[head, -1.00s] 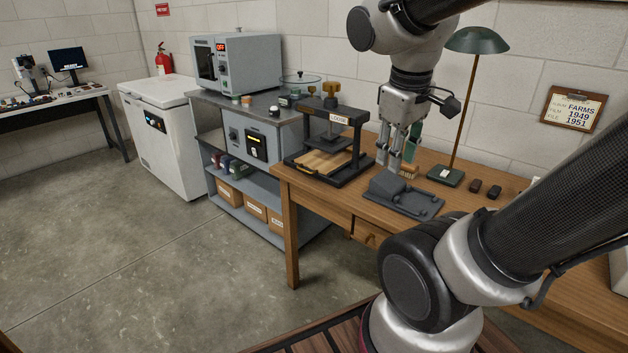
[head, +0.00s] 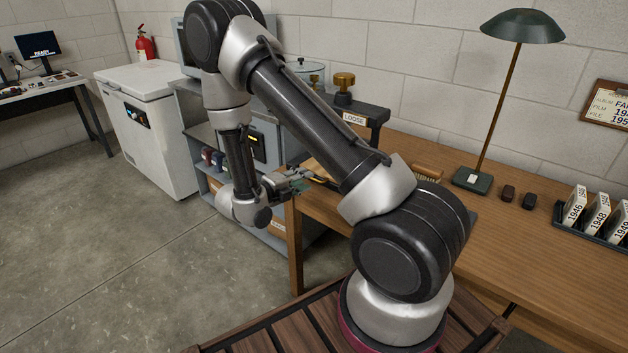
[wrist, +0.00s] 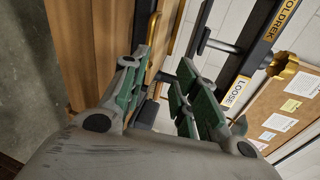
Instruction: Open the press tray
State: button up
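The press is a dark frame with a LOOSE label (head: 354,118) and a brass knob (head: 344,81), at the left end of the wooden desk. My arm hides much of it in the head view. A bit of its tan tray (head: 318,170) shows past my gripper (head: 302,181), which is at the tray's front, over the desk's left end. In the wrist view my gripper (wrist: 160,88) has its green-padded fingers spread apart. The tray (wrist: 168,22) and a thin brass bar (wrist: 151,42) lie just beyond them. I cannot tell whether the bar is between the fingers. The tray's position in the frame is unclear.
The press's dark frame (wrist: 240,62) rises close beside my fingers. A desk lamp (head: 473,180), two small dark items and a rack (head: 590,235) of labelled boxes stand to the right on the desk. A grey shelf unit and a white freezer (head: 145,135) stand left.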

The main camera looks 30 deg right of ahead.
jog(key=shift+n+t, duration=0.4)
jog(key=shift+n, duration=0.3)
jog(key=w+d+f, duration=0.1)
jog(key=d, duration=0.1)
jog(key=w+d+f, duration=0.1)
jog(key=d, duration=0.1)
jog(key=d+f, duration=0.1)
jog(key=d, duration=0.1)
jog(key=shift+w+d+f, duration=0.2)
jog(key=shift+w+f, duration=0.05)
jog(key=shift+w, duration=0.15)
grip_shut()
